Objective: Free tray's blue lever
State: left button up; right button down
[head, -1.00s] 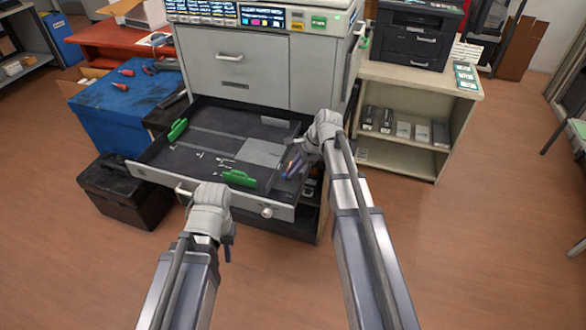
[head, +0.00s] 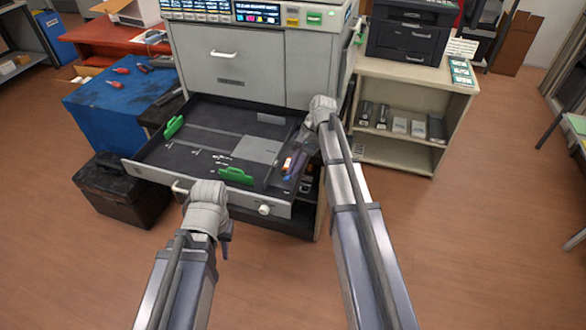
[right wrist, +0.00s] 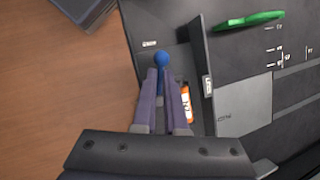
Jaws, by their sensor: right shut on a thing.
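The blue lever (right wrist: 162,62) has a round knob and stands at the side of the tray in the right wrist view. My right gripper (right wrist: 162,80) is shut on it, with the knob showing just past the fingertips. In the head view my right gripper (head: 298,165) reaches down at the right side of the pulled-out tray (head: 200,140), and the lever is hard to make out there. My left gripper (head: 226,232) is in front of the tray, close to its front handle (head: 180,187). Its fingers are mostly hidden by its wrist.
Green guides (head: 236,175) stand in the tray. An orange-labelled part (right wrist: 186,104) lies right beside my right fingers. The copier body (head: 245,65) rises behind. A black box (head: 120,190) stands left, a shelf unit (head: 440,145) right. The floor in front is clear.

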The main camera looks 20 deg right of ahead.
dwell(0.3)
jog(key=c, duration=1)
grip_release()
jog(key=shift+o, duration=0.2)
jog(key=shift+s, duration=0.1)
